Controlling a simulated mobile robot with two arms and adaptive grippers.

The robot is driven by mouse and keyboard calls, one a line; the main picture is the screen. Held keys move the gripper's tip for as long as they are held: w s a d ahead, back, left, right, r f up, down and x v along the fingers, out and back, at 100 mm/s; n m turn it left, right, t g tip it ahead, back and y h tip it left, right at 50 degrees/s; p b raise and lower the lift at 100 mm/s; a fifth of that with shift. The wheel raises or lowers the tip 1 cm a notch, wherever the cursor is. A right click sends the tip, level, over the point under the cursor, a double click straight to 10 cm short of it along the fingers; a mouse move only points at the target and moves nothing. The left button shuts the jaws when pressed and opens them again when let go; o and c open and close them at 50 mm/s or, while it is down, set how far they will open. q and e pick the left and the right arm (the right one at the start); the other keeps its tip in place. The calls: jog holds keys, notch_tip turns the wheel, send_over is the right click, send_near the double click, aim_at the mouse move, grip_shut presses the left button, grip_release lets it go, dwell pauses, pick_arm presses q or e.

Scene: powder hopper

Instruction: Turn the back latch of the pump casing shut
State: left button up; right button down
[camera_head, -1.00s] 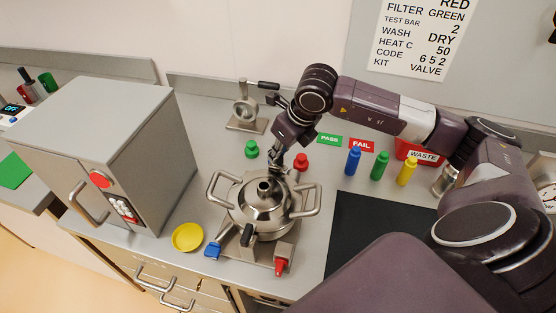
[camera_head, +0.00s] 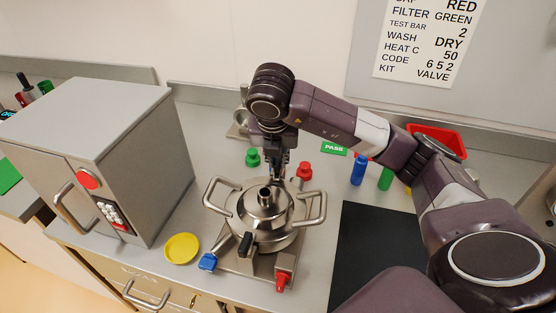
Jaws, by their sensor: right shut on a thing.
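The pump casing (camera_head: 262,207) is a round steel body with a loop handle on each side and a short spout on top. It stands on a steel base plate on the counter. A black-handled latch (camera_head: 247,242) shows at its front. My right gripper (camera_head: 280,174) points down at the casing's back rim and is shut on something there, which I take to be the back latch. The latch is hidden by the gripper and the casing, so its angle cannot be told. My left gripper is not in view.
A grey oven-like box (camera_head: 120,160) stands at the left. A yellow dish (camera_head: 182,248), a blue-tipped part (camera_head: 208,262) and a red-tipped part (camera_head: 283,281) are in front. A black mat (camera_head: 380,255) lies clear at the right.

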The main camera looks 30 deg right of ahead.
jog(key=shift+w+r+m+h+p, duration=0.1)
jog(key=shift+m+h+p, duration=0.2)
jog(key=shift+m, duration=0.5)
jog(key=c, duration=2)
grip_release()
jog(key=shift+o, duration=0.2)
jog(key=v, duration=1.2)
jog(key=shift+w, duration=0.2)
